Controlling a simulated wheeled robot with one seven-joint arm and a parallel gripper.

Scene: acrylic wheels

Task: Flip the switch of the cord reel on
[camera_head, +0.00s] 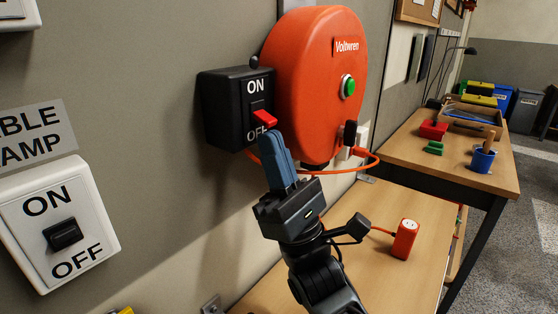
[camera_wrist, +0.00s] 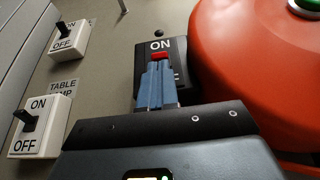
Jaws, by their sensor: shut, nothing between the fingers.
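The cord reel (camera_head: 312,85) is a round orange case marked "Voltwren" on the wall, with a green button on its face. It also fills the right of the wrist view (camera_wrist: 250,60). Its black switch box (camera_head: 222,110) is on its left, marked ON above and OFF below, and shows in the wrist view (camera_wrist: 180,45). The red switch lever (camera_head: 265,119) sticks out between the two words; it also shows in the wrist view (camera_wrist: 160,56). My gripper (camera_head: 272,135) is shut and empty. Its blue fingertips are at the lever's lower side, over OFF; I cannot tell if they touch.
A white switch (camera_head: 60,232) with a black lever is on the wall at left, under a partly cut-off label (camera_head: 36,134). An orange cord leads to an orange socket block (camera_head: 405,239) on the wooden bench (camera_head: 375,205). A second table (camera_head: 400,150) holds tools.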

